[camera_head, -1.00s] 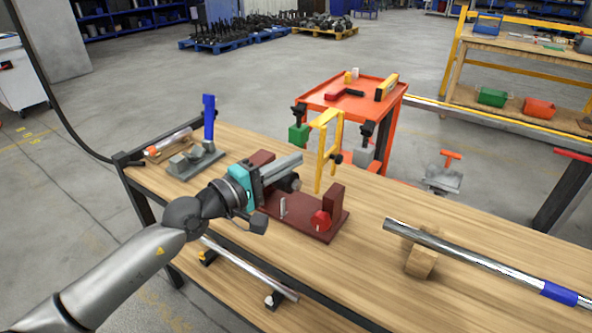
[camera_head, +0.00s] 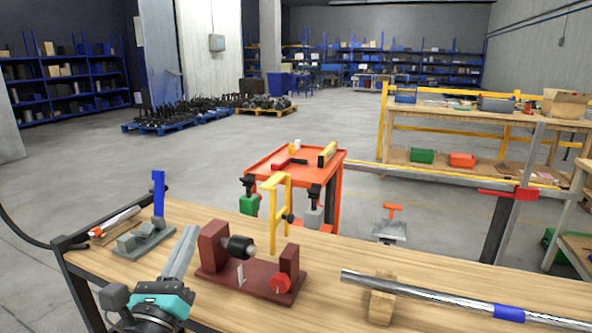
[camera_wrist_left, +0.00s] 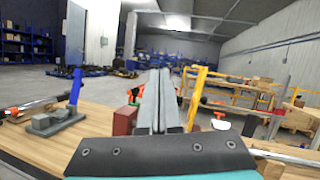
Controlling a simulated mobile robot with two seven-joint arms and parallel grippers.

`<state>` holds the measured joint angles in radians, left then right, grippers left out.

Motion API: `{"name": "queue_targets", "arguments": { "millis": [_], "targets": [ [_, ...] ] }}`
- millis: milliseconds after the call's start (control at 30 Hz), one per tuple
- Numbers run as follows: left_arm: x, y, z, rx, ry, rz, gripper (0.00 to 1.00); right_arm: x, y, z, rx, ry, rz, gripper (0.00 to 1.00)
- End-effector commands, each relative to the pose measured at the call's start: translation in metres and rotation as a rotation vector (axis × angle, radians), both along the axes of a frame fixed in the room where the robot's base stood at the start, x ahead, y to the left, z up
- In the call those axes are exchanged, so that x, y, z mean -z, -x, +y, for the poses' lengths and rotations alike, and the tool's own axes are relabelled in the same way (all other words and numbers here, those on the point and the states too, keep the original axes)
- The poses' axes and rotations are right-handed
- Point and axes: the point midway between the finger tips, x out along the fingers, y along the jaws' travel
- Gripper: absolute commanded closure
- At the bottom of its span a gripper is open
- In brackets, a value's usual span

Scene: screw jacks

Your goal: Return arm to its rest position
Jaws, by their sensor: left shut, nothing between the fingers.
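My left gripper (camera_head: 183,252) rises from the bottom left in the head view, its teal body low and its long grey fingers pointing up and away. The fingers lie together with nothing between them. It is near the front edge of the wooden bench (camera_head: 330,262), left of a dark red fixture (camera_head: 243,287), and appears apart from it. In the left wrist view the shut fingers (camera_wrist_left: 160,100) point ahead, with part of the red fixture (camera_wrist_left: 124,121) behind them. My right gripper is not in view.
A blue-handled grey vise (camera_head: 144,241) stands at the bench's left. A steel bar (camera_head: 430,291) rests on a wooden block (camera_head: 382,299) at the right. A yellow frame (camera_head: 272,213) stands behind the fixture. A red cart (camera_head: 268,159) is beyond the bench.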

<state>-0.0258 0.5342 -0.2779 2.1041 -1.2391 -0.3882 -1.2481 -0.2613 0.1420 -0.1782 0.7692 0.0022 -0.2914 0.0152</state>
Motion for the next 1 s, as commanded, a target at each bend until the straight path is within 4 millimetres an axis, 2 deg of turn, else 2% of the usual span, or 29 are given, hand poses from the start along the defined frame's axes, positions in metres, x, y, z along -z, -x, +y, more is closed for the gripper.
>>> {"name": "queue_targets", "arguments": {
  "millis": [33, 100, 167, 233, 300, 400, 500, 633, 800, 833, 1000],
  "targets": [
    [0.015, 0.007, 0.013, -0.025, 0.226, 0.063, 1.0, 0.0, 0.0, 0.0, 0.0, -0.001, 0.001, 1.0],
    [0.04, 0.018, 0.033, -0.073, 0.549, 0.147, 1.0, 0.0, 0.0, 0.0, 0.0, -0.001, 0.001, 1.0],
    [0.068, 0.031, 0.046, -0.13, 0.819, 0.217, 1.0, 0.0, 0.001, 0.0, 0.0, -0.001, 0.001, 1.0],
    [0.104, 0.05, 0.056, -0.215, 1.125, 0.294, 1.0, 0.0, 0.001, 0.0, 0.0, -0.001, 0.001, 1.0],
    [0.143, 0.075, 0.059, -0.322, 1.419, 0.365, 1.0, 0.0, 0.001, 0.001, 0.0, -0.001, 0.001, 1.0],
    [0.192, 0.116, 0.052, -0.501, 1.782, 0.447, 1.0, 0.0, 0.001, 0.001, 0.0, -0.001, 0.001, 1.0],
    [0.227, 0.156, 0.036, -0.688, 2.057, 0.503, 1.0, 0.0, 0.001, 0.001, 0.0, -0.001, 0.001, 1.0],
    [0.256, 0.205, 0.011, -0.93, 2.314, 0.552, 1.0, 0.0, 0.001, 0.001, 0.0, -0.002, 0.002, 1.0],
    [0.273, 0.265, -0.024, -1.259, 2.543, 0.589, 1.0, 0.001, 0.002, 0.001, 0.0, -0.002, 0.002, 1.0],
    [0.277, 0.271, -0.028, -1.298, 2.561, 0.592, 1.0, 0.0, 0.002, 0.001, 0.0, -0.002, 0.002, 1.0],
    [0.313, 0.256, -0.025, -1.291, 2.536, 0.591, 1.0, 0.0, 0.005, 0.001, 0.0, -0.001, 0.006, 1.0]
  ]
}}
